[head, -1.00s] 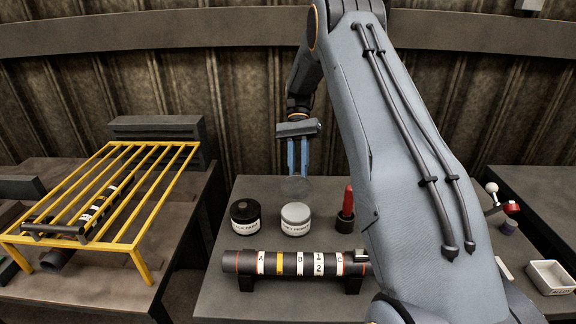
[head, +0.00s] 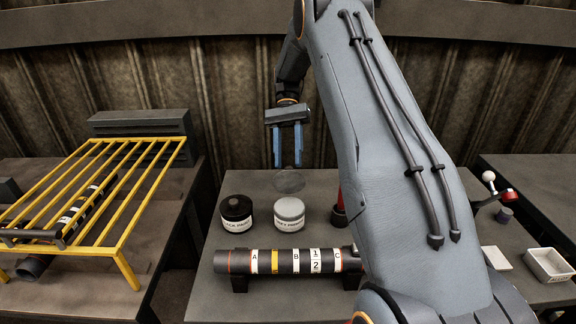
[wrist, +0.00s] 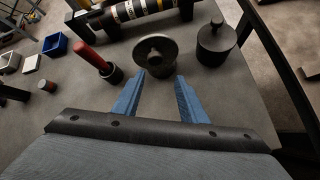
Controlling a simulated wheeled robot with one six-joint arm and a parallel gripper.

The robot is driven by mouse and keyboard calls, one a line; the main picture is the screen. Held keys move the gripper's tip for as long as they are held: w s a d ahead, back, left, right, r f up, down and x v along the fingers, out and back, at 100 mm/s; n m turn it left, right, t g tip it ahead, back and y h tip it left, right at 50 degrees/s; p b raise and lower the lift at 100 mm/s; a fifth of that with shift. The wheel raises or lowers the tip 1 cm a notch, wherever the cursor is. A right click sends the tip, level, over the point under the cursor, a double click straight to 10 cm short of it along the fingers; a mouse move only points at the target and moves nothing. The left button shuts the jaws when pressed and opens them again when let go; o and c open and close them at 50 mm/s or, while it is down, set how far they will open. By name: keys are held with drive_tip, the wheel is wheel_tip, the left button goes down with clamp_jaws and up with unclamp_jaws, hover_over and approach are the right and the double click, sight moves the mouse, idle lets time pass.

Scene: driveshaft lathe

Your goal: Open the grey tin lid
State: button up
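In the wrist view the gap between the fingertips (wrist: 164,80) lines up roughly with the tin.
A black tin (head: 237,214) stands close left of the grey tin. A red-handled tool (head: 339,205) stands on its right, partly hidden by my arm. The striped shaft (head: 285,262) lies in front. A yellow rack (head: 110,190) is at left, a white tray (head: 549,265) at far right.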

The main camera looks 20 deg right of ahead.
drive_tip(key=shift+b+v, duration=0.85)
drive_tip(key=shift+v, duration=1.9)
